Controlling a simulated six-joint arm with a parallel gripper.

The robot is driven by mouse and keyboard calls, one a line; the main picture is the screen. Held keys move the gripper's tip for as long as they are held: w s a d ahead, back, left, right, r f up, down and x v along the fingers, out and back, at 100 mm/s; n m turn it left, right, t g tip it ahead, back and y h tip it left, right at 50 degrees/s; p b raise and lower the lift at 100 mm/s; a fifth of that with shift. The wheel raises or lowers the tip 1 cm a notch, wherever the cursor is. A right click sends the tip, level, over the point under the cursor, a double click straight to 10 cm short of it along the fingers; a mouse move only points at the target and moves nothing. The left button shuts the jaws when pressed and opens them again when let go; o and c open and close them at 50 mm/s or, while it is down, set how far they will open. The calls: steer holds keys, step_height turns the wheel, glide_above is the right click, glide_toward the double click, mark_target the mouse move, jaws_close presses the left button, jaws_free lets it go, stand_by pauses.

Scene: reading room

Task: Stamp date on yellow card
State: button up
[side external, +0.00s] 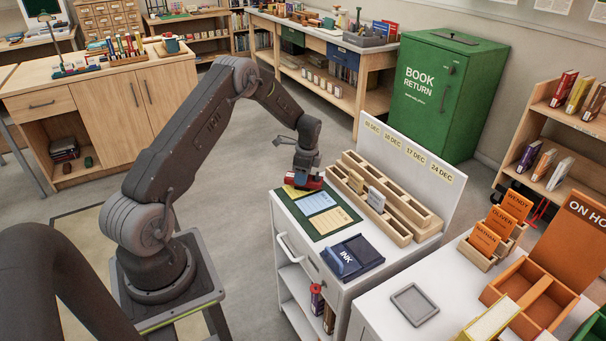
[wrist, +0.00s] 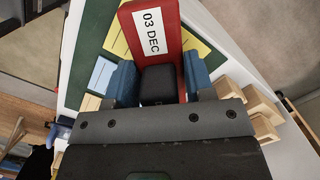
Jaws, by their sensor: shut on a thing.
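A red date stamp (side external: 311,183) with a black handle and a "03 DEC" label shows in both views; in the wrist view it (wrist: 171,48) lies between the blue fingers. My gripper (wrist: 158,84) is shut on its black handle. The stamp is over the yellow card (side external: 293,192), at the back of the green mat (side external: 294,212); the yellow card shows around it in the wrist view (wrist: 119,46). I cannot tell whether the stamp touches the card. The stamp hides the card's middle. A blue card (side external: 315,203) and a cream card (side external: 330,221) lie in front.
The ink pad (side external: 362,250), marked INK, sits open at the front of the white cart. Wooden racks (side external: 402,208) with several slots stand close to the right of the mat, before a date board (side external: 409,150). A second desk (side external: 376,312) holds a grey tray and orange dividers.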

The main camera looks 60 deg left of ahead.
steer(key=shift+r, duration=3.5)
